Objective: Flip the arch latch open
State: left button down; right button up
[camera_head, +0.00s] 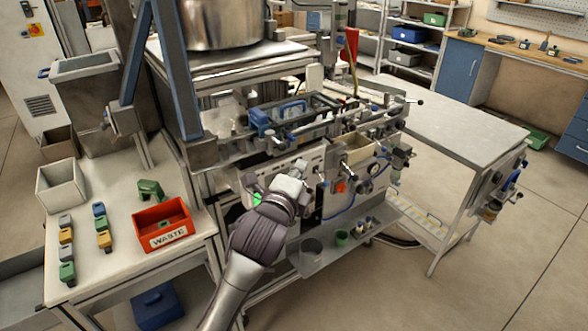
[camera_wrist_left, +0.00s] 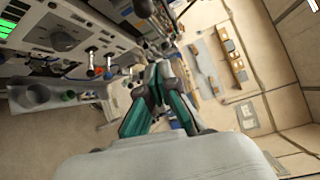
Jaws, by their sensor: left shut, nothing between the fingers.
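My left gripper (camera_head: 299,168) is in front of the machine's white front panel (camera_head: 312,160), its fingers small and partly hidden by the wrist. In the left wrist view its teal-edged fingers (camera_wrist_left: 159,76) are together with nothing between them. Knobs and fittings of the panel (camera_wrist_left: 95,62) lie to the left of the fingertips there, and I see no clear contact. My right gripper is not in view.
A low shelf (camera_head: 325,255) with cups juts out below the panel. At left, a table (camera_head: 105,275) holds a red WASTE bin (camera_head: 163,228) and several coloured blocks. A grey table (camera_head: 450,115) stands at right. The floor (camera_head: 480,290) at front right is clear.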

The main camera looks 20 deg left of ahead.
aim_at(275, 140)
pick_arm(q)
jog(key=w+a+p, duration=0.2)
jog(key=w+a, duration=0.1)
jog(key=w, duration=0.2)
jog(key=shift+w+a+r+p, duration=0.15)
jog(key=shift+a+p, duration=0.2)
jog(key=shift+p, duration=0.05)
jog(key=shift+s+a+m+h+p, duration=0.25)
jog(key=shift+s+m+h+p, duration=0.15)
jog(key=shift+m+h, duration=0.25)
